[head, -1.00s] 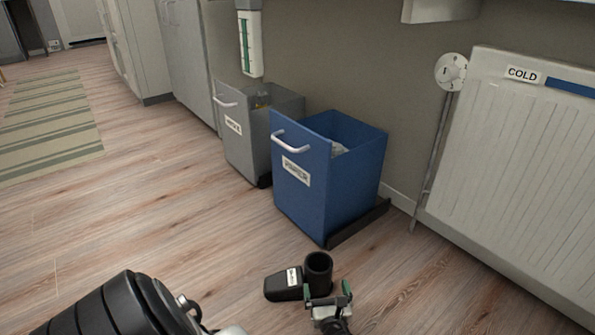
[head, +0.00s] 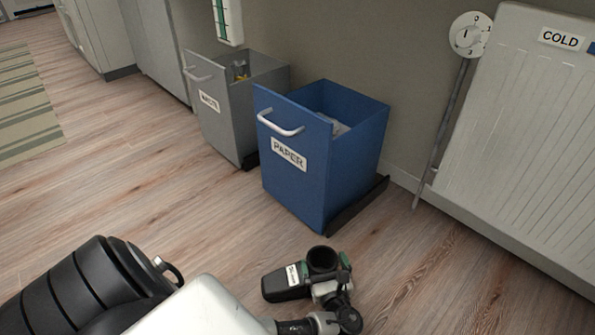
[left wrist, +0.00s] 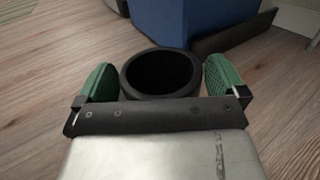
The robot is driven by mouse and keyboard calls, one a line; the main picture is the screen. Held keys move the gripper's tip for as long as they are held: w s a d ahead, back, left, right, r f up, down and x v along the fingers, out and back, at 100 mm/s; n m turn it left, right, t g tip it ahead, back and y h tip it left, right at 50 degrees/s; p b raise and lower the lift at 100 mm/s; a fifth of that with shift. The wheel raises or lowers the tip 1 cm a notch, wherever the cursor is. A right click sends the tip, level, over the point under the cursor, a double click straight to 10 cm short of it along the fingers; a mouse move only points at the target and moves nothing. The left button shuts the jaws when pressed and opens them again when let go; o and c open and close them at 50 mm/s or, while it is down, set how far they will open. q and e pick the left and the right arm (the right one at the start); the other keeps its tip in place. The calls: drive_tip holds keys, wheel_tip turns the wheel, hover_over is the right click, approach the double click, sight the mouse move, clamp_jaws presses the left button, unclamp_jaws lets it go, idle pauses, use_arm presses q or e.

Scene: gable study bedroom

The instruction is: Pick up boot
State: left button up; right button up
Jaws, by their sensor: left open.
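The black boot (head: 284,284) stands on the wooden floor in front of the blue bin, with a white label on its foot part and its round shaft opening facing up. In the left wrist view the boot's shaft (left wrist: 160,74) shows as a dark ring. My left gripper (head: 331,272) is at the shaft. In the left wrist view its two green-padded fingers (left wrist: 160,82) are open, one on each side of the shaft, with small gaps seeming to show. The boot's foot is hidden in the wrist view. My right gripper is not in view.
A blue bin (head: 292,187) labelled PAPER stands just behind the boot on a dark base (head: 357,205). A grey bin (head: 217,118) is to its left. A white radiator (head: 520,130) is at right. Bare floor lies left of the boot.

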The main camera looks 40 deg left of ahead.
use_arm(q)
drive_tip(key=c, duration=1.3)
drive_tip(key=shift+c, duration=1)
drive_tip(key=shift+r, duration=0.2)
